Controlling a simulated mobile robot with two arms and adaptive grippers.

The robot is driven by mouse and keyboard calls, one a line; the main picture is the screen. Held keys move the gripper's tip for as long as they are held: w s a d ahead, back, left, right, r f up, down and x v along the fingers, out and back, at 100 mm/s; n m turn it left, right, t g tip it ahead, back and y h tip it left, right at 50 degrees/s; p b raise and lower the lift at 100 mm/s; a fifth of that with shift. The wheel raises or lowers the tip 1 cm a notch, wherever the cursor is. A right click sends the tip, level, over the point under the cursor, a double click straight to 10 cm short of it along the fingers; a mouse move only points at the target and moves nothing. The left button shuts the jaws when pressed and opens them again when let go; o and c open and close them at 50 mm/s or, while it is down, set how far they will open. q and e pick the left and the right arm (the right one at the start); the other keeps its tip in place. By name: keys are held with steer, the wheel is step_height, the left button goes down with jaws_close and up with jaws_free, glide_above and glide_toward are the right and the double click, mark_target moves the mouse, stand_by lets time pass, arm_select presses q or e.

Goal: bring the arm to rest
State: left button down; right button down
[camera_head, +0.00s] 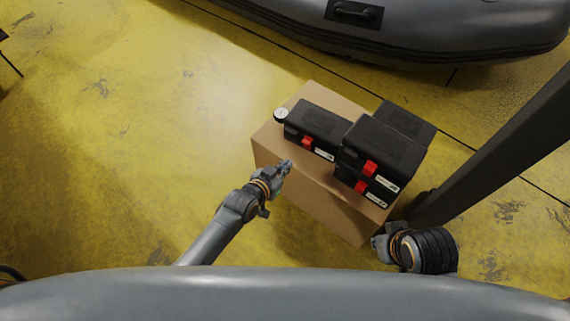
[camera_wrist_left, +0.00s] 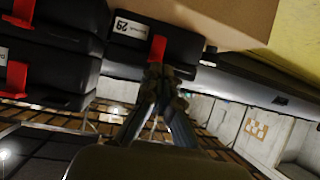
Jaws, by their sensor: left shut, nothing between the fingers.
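My left gripper (camera_head: 286,166) is shut and empty, near the left front edge of the cardboard box in the head view. In the left wrist view its closed fingertips (camera_wrist_left: 156,72) appear just in front of the red latch of a black case (camera_wrist_left: 175,40); whether they touch cannot be told. My right gripper (camera_head: 379,244) is at the lower right, beside the box's near right corner; it is small and partly hidden by its own wrist, so its jaws are unclear.
The cardboard box (camera_head: 274,147) carries several black cases (camera_head: 318,122) with red latches, some stacked at its right (camera_head: 385,145). A small round gauge (camera_head: 281,115) sits at its left edge. A grey inflatable boat (camera_head: 440,30) lies behind. Yellow floor (camera_head: 130,130) is clear at left.

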stand_by(0.3)
